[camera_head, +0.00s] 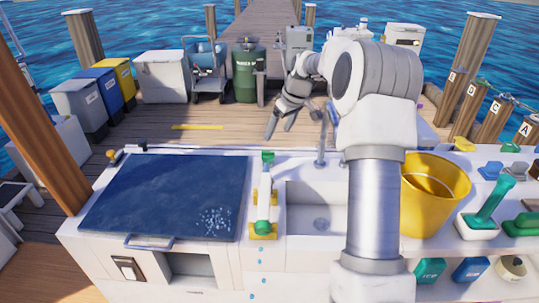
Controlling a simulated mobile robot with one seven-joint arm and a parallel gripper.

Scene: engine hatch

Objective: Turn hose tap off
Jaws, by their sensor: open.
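A grey upright tap (321,140) stands at the back edge of the sink, partly beside my arm. A white fitting with green ends on yellow mounts (264,200) lies on the counter left of the sink. I cannot tell which of these is the hose tap, nor whether it is on or off. My gripper (280,130) is open and empty, its two fingers pointing down and left. It appears above the deck behind the counter, apart from both fittings. My arm hides the right side of the sink.
The white sink (300,205) lies in the counter, with a dark blue hatch panel (165,195) to its left. A yellow bucket (432,195) and a green-handled brush (490,205) stand right. Bins and a green barrel (247,72) stand on the dock behind.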

